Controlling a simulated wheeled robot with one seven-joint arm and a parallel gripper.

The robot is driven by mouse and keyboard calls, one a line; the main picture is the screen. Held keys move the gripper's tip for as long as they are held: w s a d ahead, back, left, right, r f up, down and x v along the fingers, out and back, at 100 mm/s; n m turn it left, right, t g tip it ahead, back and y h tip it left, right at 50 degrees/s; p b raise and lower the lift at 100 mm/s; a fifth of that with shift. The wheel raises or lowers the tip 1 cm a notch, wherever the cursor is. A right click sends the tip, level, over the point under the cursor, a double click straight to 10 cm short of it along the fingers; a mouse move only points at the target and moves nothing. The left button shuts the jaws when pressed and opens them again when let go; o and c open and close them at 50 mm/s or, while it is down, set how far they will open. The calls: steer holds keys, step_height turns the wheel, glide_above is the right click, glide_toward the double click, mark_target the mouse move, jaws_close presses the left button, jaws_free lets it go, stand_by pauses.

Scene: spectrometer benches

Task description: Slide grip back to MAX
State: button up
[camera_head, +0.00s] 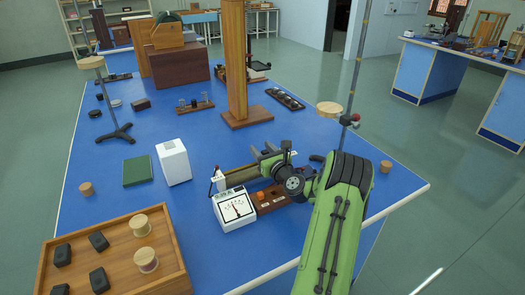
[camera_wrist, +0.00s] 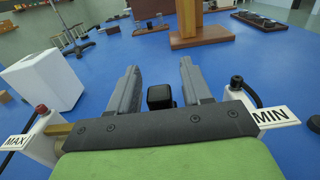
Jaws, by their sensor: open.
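The slide rheostat (camera_head: 238,177) lies on the blue bench, with a white end post (camera_head: 219,182) at its left. In the wrist view its left end carries the MAX label (camera_wrist: 17,142) and its right end the MIN label (camera_wrist: 271,116). The black slide grip (camera_wrist: 160,97) shows between my two fingers, with gaps on both sides; whether it is at their depth is unclear. My gripper (camera_wrist: 157,82) is open, over the rheostat; it also shows in the head view (camera_head: 266,151). My gripper body hides most of the rheostat's tube and rod in the wrist view.
A white meter (camera_head: 235,209) and a brown block with knobs (camera_head: 270,199) stand just in front. A white box (camera_head: 173,162) stands to the left. A wooden tray (camera_head: 180,262) is front left. A wooden post (camera_head: 236,70) rises behind.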

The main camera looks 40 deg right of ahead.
jaws_close()
steer(key=a, duration=0.2)
steer(key=w+a, duration=0.1)
steer(key=a, duration=0.1)
steer(key=shift+w+a+p, duration=0.2)
steer(key=shift+a+p, duration=0.1)
steer(key=shift+p, duration=0.05)
steer(key=shift+d, duration=0.1)
jaws_free()
steer(key=shift+s, duration=0.1)
steer(key=b+v, duration=0.2)
steer(key=v, duration=1.3)
steer(key=shift+s, duration=0.35)
